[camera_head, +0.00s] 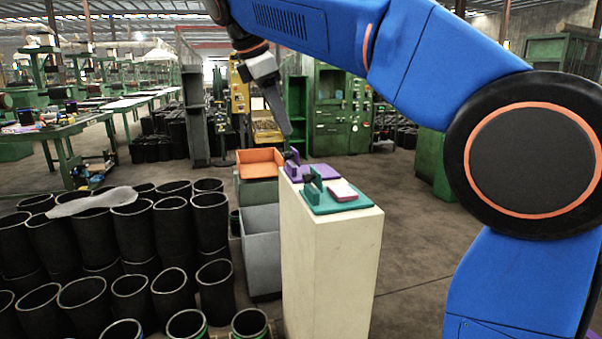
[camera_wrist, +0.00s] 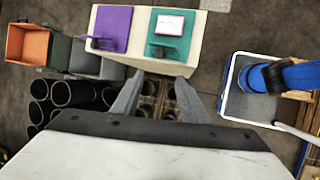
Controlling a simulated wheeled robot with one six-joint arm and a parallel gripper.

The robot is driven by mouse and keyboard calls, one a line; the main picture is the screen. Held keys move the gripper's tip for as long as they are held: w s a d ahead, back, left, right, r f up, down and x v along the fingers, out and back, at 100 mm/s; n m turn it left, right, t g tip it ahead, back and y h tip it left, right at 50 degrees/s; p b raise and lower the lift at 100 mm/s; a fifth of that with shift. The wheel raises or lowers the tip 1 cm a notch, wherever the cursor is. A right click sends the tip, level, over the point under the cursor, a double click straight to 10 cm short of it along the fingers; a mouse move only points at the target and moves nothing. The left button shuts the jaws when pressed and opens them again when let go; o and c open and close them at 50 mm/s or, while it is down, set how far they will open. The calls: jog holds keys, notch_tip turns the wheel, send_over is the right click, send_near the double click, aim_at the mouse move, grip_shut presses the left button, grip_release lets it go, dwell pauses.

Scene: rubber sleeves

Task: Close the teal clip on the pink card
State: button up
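The teal clip (camera_head: 313,190) stands on a flat teal base on top of a pale pedestal, its lever part upright beside the pink card (camera_head: 342,191). The card lies flat on the base. In the wrist view, the teal clip (camera_wrist: 160,51) is at the near edge of its base and the pink card (camera_wrist: 170,25) is beyond it. My gripper (camera_head: 286,131) hangs in the air above and behind the pedestal in the head view. In the wrist view, my gripper (camera_wrist: 158,84) has its two fingers apart with nothing between them, short of the pedestal.
A purple clip board (camera_wrist: 112,27) lies beside the teal one on the pedestal (camera_head: 332,250). An orange bin (camera_head: 260,163) and grey bin (camera_head: 261,235) stand left of it. Many black sleeves (camera_head: 130,225) fill the left floor.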

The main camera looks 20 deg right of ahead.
aim_at(303, 175)
jog(key=x, duration=1.7)
jog(key=shift+d, duration=0.1)
jog(key=shift+c, duration=0.4)
grip_shut()
